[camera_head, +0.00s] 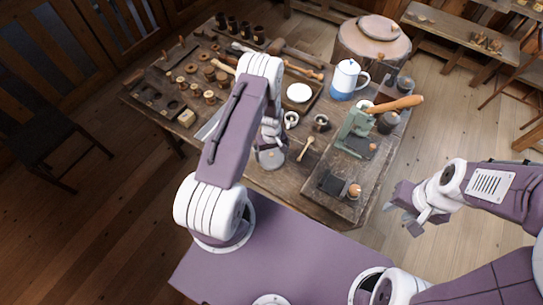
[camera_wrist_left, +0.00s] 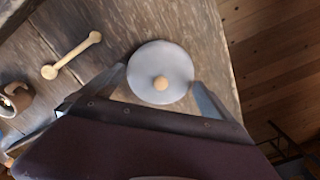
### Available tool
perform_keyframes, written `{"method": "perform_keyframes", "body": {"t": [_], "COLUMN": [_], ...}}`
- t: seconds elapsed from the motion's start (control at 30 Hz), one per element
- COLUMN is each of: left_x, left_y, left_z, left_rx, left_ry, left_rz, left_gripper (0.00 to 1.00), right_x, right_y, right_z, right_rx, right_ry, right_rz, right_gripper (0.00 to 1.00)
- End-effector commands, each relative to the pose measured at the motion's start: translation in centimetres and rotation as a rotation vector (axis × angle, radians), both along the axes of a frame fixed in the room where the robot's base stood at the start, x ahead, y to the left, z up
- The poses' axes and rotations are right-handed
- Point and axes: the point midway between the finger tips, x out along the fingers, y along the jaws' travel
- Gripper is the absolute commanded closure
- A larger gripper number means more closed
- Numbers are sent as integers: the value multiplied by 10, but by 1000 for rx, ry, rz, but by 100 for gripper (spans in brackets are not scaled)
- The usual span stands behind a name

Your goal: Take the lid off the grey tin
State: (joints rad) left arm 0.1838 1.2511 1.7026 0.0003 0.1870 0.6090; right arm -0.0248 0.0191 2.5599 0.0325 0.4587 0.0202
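The grey tin (camera_head: 271,158) stands near the table's front edge, partly hidden by my left gripper (camera_head: 270,142) above it. The fingers of my left gripper (camera_wrist_left: 160,77) are open, one on each side of the lid. I cannot tell whether they touch it. The tin's body is hidden below the lid in that view. My right gripper (camera_head: 405,208) appears open and empty, off the table's right side.
A small wooden double-ended piece (camera_head: 306,148) lies right of the tin. A green press with a wooden handle (camera_head: 355,130) stands further right. A blue and white pot (camera_head: 347,78), cups and several spools (camera_head: 195,90) fill the back. The table's edge is close to the tin.

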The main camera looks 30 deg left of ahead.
Motion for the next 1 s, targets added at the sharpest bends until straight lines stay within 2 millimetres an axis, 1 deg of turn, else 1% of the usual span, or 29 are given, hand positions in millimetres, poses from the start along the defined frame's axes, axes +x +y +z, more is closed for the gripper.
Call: {"method": "perform_keyframes", "body": {"t": [0.03,0.07,0.1,0.17,0.2,0.23,0.37,0.77,0.8,0.83,0.87,0.97,1.0], "left_x": [0,0,0,0,0,0,-1,-3,-3,-3,-3,-2,-1], "left_y": [0,0,0,0,0,0,0,-1,-1,-1,-1,0,0], "left_z": [0,0,0,0,0,0,-1,0,2,4,7,21,29], "left_rx": [0,0,0,0,0,0,0,-1,-1,-1,-1,-1,0], "left_ry": [0,0,0,0,1,1,3,7,8,8,8,4,3], "left_rz": [0,0,0,0,0,0,0,0,0,-1,0,0,0], "left_gripper": [17,25,36,53,64,70,73,74,83,89,100,100,100], "right_x": [0,0,0,0,0,0,0,0,0,0,0,0,0], "right_y": [0,0,0,0,0,0,0,0,0,0,0,0,0], "right_z": [0,0,0,0,0,0,0,-2,-3,-4,-4,-8,-10], "right_rx": [0,0,0,0,0,0,0,0,0,0,0,0,0], "right_ry": [0,0,0,0,0,0,0,0,0,0,0,0,0], "right_rz": [0,0,0,0,0,0,0,0,0,0,0,0,0], "right_gripper": [64,64,64,64,64,64,64,64,64,64,64,64,64]}}
